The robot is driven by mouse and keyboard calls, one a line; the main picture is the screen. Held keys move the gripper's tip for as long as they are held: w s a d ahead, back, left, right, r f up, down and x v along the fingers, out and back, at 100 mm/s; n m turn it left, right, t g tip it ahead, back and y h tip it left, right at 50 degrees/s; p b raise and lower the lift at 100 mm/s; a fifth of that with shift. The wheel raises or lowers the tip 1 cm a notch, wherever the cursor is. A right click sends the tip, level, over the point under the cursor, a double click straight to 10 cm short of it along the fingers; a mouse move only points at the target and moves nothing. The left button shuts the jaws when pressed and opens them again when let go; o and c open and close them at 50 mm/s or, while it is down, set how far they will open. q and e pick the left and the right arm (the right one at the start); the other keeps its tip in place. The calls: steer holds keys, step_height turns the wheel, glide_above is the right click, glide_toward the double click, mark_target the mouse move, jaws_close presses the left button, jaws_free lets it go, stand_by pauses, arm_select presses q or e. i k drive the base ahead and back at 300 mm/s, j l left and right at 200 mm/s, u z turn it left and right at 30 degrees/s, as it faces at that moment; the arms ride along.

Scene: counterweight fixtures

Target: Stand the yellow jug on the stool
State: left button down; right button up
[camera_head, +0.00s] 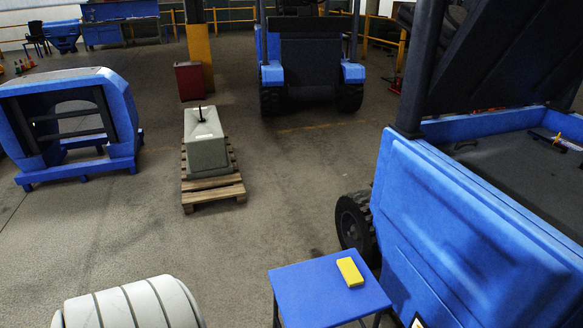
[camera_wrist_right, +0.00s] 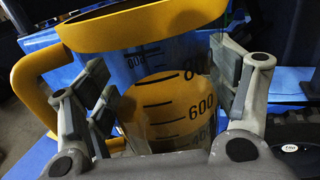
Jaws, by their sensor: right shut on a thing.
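In the right wrist view the yellow jug (camera_wrist_right: 160,100) has a wide yellow rim, a yellow handle at the left and a body with dark measuring marks. The fingers of my right gripper (camera_wrist_right: 165,95) stand on either side of its body and are shut on it. Its base is hidden by the gripper. The stool (camera_head: 312,298) has a blue square top and stands at the bottom of the head view, with a yellow block (camera_head: 350,271) lying on its far right part. Neither the jug nor either gripper shows in the head view.
A large blue machine (camera_head: 450,220) with a black tyre stands close to the stool's right. A white ribbed drum (camera_head: 130,305) is at lower left. A grey counterweight block (camera_head: 205,145) rests on a wooden pallet (camera_head: 213,192). The floor between them is clear.

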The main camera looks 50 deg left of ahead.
mark_target(307, 300)
steer(key=j+u, duration=0.1)
steer(key=j, duration=0.5)
steer(key=i+j+u, duration=0.1)
steer(key=j, duration=0.5)
steer(key=j+u, duration=0.15)
steer(key=j, duration=0.45)
steer(key=i+j+u, duration=0.1)
steer(key=i+j, duration=0.5)
